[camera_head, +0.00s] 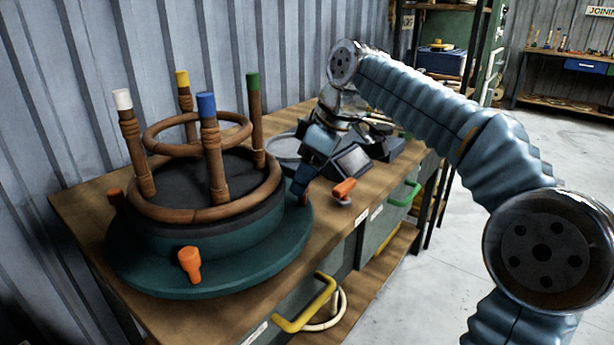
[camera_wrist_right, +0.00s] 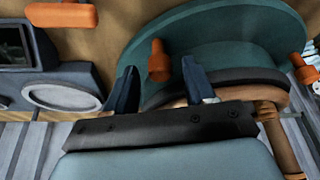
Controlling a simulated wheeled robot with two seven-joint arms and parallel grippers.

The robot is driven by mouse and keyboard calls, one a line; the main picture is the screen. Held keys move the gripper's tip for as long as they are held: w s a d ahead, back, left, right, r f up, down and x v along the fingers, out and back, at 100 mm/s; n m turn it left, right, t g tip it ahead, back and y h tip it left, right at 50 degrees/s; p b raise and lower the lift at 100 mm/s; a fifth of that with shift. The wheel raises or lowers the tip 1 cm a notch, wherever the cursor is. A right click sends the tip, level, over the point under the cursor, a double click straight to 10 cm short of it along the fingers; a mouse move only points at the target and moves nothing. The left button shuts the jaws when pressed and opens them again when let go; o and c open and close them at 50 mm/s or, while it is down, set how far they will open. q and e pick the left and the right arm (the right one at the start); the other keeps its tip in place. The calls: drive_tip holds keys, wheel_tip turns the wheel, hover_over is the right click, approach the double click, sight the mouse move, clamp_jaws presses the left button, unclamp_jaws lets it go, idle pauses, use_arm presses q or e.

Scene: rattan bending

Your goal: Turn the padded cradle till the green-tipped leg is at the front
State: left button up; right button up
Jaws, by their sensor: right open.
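The padded cradle (camera_head: 215,262) is a teal turntable with a dark padded top on the bench. Orange pegs stick out of its rim, one at the front (camera_head: 190,264) and one at the left (camera_head: 115,197). A rattan frame (camera_head: 200,212) sits on it with legs up. The green-tipped leg (camera_head: 254,120) is at the right, the blue-tipped leg (camera_head: 208,150) is nearest, white is left and yellow is behind. My right gripper (camera_head: 303,184) is at the cradle's right edge. In the right wrist view its open fingers (camera_wrist_right: 160,88) have an orange peg (camera_wrist_right: 158,62) between them, just beyond the tips. Contact is unclear.
An orange-handled clamp (camera_head: 344,188) and a grey device (camera_head: 352,160) stand on the bench right of the cradle. A yellow handle (camera_head: 306,306) and a green handle (camera_head: 403,194) stick out from the bench front. A corrugated wall (camera_head: 60,90) is close behind.

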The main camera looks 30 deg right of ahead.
clamp_jaws()
idle(0.3)
drive_tip(key=shift+s, duration=0.1)
